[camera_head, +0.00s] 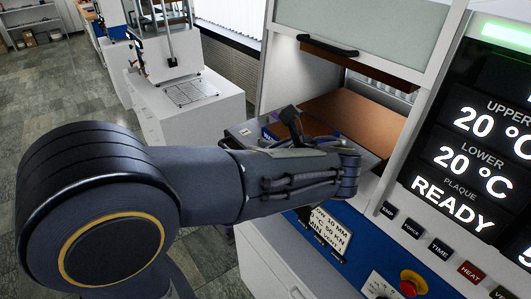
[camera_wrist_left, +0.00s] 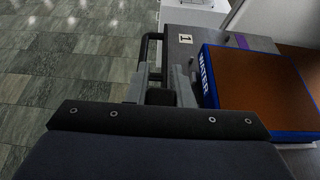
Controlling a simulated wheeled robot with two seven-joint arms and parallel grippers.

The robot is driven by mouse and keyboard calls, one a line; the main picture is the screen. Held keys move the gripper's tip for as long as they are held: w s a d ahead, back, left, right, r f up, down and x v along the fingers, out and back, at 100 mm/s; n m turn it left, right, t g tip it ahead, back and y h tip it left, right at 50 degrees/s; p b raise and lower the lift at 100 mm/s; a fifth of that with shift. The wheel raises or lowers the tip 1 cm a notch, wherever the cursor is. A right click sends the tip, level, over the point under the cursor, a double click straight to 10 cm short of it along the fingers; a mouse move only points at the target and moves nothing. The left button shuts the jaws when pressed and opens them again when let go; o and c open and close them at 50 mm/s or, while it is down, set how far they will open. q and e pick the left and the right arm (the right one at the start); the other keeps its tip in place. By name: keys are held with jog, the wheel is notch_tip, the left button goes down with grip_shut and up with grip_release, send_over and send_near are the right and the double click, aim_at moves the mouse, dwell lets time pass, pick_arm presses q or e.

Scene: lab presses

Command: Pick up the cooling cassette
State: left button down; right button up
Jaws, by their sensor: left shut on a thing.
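In the left wrist view, my left gripper (camera_wrist_left: 158,90) is shut on a black bar handle (camera_wrist_left: 148,48) beside a grey plate (camera_wrist_left: 186,55) marked with a "1". A blue block with a brown top, lettered WATER (camera_wrist_left: 206,78), lies next to it and seems to be the cooling cassette. I cannot tell for sure which piece the handle belongs to. In the head view, my left arm covers most of the grip, and dark gripper parts (camera_head: 290,120) show above the forearm. My right gripper is not in view.
The press opening holds a brown plate (camera_head: 355,118), with a raised guard (camera_head: 350,30) above it. A control panel (camera_head: 470,150) reads 20 °C and READY, with a red button (camera_head: 413,282) below. A white cabinet (camera_head: 195,105) stands behind left. Open floor lies left.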

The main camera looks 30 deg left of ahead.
pick_arm(q)
jog(key=s+d+r, duration=0.8)
jog(key=s+r, duration=0.3)
jog(key=shift+s+d, duration=0.15)
dwell(1.0)
